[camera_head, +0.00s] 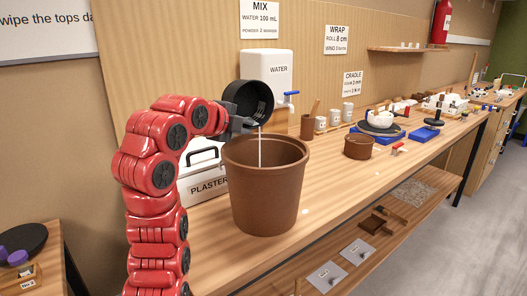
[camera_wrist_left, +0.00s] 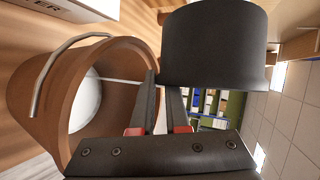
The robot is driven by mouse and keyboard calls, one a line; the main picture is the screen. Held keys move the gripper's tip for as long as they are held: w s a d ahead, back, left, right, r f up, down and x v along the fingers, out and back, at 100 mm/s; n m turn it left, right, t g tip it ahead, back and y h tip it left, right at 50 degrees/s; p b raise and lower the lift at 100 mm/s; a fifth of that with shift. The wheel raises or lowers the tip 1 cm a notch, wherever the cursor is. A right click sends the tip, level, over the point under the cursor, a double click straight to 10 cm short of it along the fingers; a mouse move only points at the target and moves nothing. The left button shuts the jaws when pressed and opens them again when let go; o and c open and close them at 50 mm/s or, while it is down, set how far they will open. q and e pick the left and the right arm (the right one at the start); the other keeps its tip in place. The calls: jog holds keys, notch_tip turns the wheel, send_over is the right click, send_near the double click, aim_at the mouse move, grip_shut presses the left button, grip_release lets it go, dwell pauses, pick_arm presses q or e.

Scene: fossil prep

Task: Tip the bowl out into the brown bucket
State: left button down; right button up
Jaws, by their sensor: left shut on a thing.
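The black bowl (camera_head: 248,102) is tipped steeply on its side above the brown bucket (camera_head: 265,190), its opening facing right. A thin white stream (camera_head: 260,150) falls from it into the bucket. My left gripper (camera_head: 240,123) is shut on the bowl's wall. In the left wrist view, the bowl (camera_wrist_left: 214,48) is at the fingertips (camera_wrist_left: 164,88) of my left gripper. There the bucket (camera_wrist_left: 28,95) lies to the left with a white pool (camera_wrist_left: 84,106) inside, and the stream (camera_wrist_left: 118,80) reaches toward it. How much is left in the bowl is hidden. My right gripper is not in view.
A white plaster box (camera_head: 196,186) stands behind the bucket and a white water tank (camera_head: 268,68) against the wall. A smaller brown pot (camera_head: 358,146), white cups (camera_head: 335,117) and blue pads (camera_head: 424,134) are farther along the bench. The bench top (camera_head: 325,185) right of the bucket is clear.

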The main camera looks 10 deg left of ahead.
pick_arm(q)
jog(key=shift+m+b, duration=0.3)
jog(key=shift+b, duration=0.05)
jog(key=shift+t, duration=0.4)
jog(key=shift+y+b, duration=0.3)
jog(key=shift+b, duration=0.15)
jog(key=shift+m+t, duration=0.4)
jog(key=shift+m, duration=0.1)
jog(key=shift+f+b, duration=0.1)
jog(key=shift+b, duration=0.3)
jog(key=shift+m+t, duration=0.5)
